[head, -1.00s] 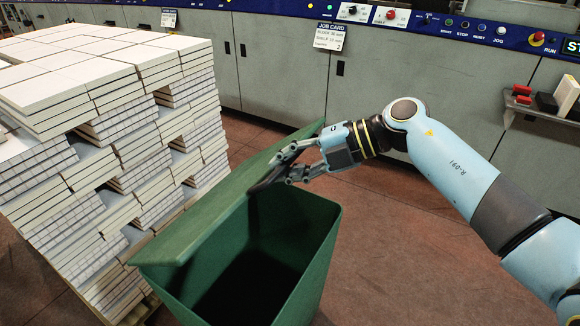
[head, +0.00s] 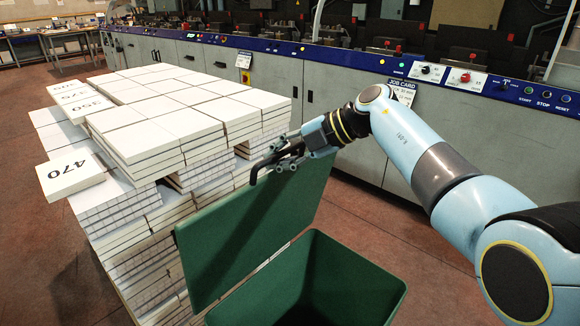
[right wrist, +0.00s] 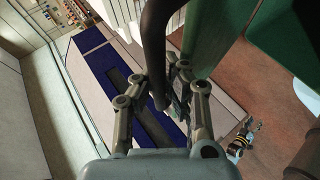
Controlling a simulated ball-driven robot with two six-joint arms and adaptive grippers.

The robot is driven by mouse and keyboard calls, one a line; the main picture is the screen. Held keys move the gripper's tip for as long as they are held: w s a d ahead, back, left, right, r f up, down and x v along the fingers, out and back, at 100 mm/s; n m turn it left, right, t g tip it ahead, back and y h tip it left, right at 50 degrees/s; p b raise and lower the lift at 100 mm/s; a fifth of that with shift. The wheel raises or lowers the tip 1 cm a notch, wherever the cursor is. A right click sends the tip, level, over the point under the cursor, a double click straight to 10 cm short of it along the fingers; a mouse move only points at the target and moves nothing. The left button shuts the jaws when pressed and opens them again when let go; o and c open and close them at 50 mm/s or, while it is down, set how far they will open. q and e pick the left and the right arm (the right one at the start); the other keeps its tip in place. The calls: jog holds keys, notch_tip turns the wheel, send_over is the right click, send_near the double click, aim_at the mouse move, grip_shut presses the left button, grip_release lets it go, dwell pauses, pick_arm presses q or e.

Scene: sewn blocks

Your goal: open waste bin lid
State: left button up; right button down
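The green waste bin (head: 350,268) stands at the bottom centre of the head view, its dark inside partly visible. Its green lid (head: 245,230) is raised, standing steeply up along the bin's left side. A dark bent handle (head: 262,167) sits at the lid's top edge. My right gripper (head: 278,160) is at this edge with its fingers closed around the handle. In the right wrist view, the dark handle (right wrist: 156,50) runs down between the fingers (right wrist: 158,88), and green lid (right wrist: 208,35) shows beside it. My left gripper is out of view.
A tall stack of white blocks (head: 160,130) stands close to the left of the lid. A long grey machine (head: 350,105) with a blue control strip runs behind. Brown floor is free right of the bin.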

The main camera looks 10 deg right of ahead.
jog(key=shift+w+a+r, duration=0.25)
jog(key=shift+w+r, duration=0.1)
jog(key=shift+w, duration=0.05)
